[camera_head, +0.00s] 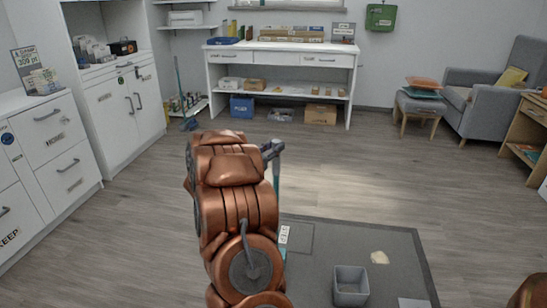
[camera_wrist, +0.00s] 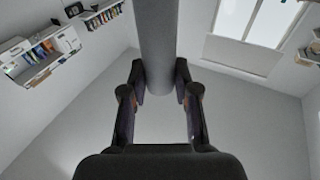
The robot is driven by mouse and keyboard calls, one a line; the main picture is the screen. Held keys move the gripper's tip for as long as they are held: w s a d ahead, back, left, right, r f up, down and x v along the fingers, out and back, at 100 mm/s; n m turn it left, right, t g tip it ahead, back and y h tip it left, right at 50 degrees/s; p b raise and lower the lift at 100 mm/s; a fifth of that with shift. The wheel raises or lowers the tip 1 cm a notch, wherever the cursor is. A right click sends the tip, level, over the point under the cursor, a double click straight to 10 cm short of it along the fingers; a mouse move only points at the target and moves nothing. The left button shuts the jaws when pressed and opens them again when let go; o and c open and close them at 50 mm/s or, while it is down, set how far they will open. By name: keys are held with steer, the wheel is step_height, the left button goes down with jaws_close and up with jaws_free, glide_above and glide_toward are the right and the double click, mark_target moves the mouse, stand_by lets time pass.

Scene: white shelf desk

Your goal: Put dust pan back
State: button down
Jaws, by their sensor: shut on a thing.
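My gripper (camera_head: 272,150) is mostly hidden behind my copper-coloured arm in the head view. It is shut on a long upright handle (camera_head: 276,178), teal with a small white label lower down. In the wrist view the two fingers of my gripper (camera_wrist: 160,82) close on this handle (camera_wrist: 156,45), which looks like a thick grey cylinder running to the top edge. I take it to be the dust pan's handle. The pan end is hidden behind my arm, so I cannot tell whether it touches the floor.
A grey mat (camera_head: 330,235) bears a grey bin (camera_head: 350,287) and a beige patch (camera_head: 379,257). A blue long-handled tool (camera_head: 179,85) stands by the white cabinet (camera_head: 125,105). A white shelf desk (camera_head: 280,70) stands at the back. The wooden floor before it is clear.

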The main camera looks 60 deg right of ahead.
mark_target(273, 172)
steer(key=shift+w+d+r, duration=0.1)
steer(key=shift+w+d, duration=0.2)
steer(key=shift+d, duration=0.05)
steer(key=shift+f+b, duration=0.85)
steer(key=shift+f, duration=1.05)
steer(key=shift+r, duration=0.1)
steer(key=c, duration=0.9)
jaws_free()
steer(key=shift+o, duration=0.2)
steer(key=shift+a, duration=0.15)
steer(key=w+a+f+p, duration=0.1)
steer(key=a+p, duration=0.1)
steer(key=a, duration=0.9)
steer(key=shift+w+a+f, duration=0.25)
steer(key=shift+f, duration=0.15)
